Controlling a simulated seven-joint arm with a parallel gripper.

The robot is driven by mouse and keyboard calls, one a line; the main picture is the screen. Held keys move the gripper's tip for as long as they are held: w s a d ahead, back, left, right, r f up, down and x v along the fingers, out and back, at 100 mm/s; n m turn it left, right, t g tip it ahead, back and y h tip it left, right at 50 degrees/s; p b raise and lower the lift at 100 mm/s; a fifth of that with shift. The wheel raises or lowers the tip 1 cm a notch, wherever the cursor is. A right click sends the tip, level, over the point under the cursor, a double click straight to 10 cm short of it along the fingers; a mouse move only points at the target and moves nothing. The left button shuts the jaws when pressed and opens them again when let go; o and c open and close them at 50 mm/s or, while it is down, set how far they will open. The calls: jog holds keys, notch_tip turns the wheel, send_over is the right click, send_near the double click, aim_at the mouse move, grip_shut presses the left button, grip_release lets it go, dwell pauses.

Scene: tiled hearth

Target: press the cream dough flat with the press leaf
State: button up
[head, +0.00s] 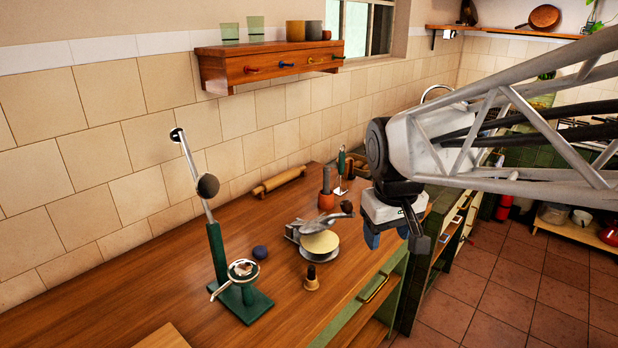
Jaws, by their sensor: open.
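A grey metal press (292,234) stands on the wooden counter near the middle of the head view. A round, flat cream disc (320,241), which looks like the cream dough, sits at the press above its grey round base (322,258). Grey metal parts show behind the disc; I cannot tell which one is the press leaf or how far it is raised. My gripper (394,239) is open and empty, pointing down to the right of the press, near the counter's front edge. It appears apart from the press.
A green lever stand (217,253) is at left, with a dark blue ball (260,252) beside it. A small dark-handled stamp (311,280) stands in front of the press. An orange pot (326,201) and rolling pin (279,181) are behind. The front-left counter is mostly clear.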

jog(key=w+a+n, duration=0.2)
jog(key=w, duration=1)
jog(key=n+g, duration=0.1)
jog(key=n, duration=0.2)
send_over(346, 200)
jog(key=shift+s+a+f+h, duration=0.15)
jog(key=shift+a+f, duration=0.05)
jog(key=shift+f, duration=0.2)
jog(key=shift+s+a+f+h, duration=0.1)
jog(key=shift+a+f+h, duration=0.1)
jog(key=shift+f, duration=0.2)
jog(key=shift+f, duration=0.1)
jog(key=shift+w+d+f, duration=0.1)
jog(key=shift+d+f, duration=0.05)
jog(key=shift+f, duration=1.1)
jog(key=shift+w+d+f, duration=0.1)
jog(key=shift+f, duration=1.15)
jog(key=shift+w+d+f, duration=0.1)
jog(key=shift+d+f, duration=0.05)
jog(key=shift+f, duration=1.1)
grip_shut()
